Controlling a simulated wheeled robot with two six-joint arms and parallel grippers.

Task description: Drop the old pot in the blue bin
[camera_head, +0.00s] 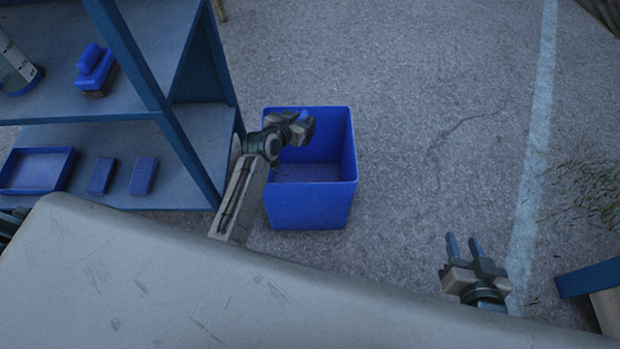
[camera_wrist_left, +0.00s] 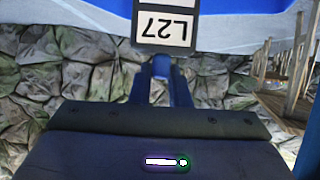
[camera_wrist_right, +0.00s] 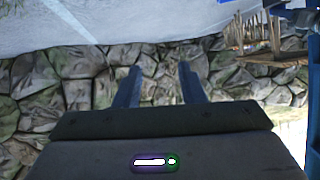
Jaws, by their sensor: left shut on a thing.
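The blue bin (camera_head: 310,207) stands on the ground, open at the top. My left gripper (camera_head: 302,126) is over the bin's far left part. In the left wrist view, its fingers (camera_wrist_left: 166,68) are close together at a dark-edged thing with a white label (camera_wrist_left: 165,28) reading L27, upside down in the picture. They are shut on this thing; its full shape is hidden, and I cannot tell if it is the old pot. The bin's visible floor looks empty. My right gripper (camera_head: 464,247) is open and empty, away to the right; it also shows in the right wrist view (camera_wrist_right: 156,72).
A blue-framed shelf unit (camera_head: 145,60) stands left of the bin. It holds a blue brush-like thing (camera_head: 94,68), a blue tray (camera_head: 38,172) and two blue blocks (camera_head: 144,176). The ground right of the bin is clear. A blue-edged thing (camera_head: 592,278) is at lower right.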

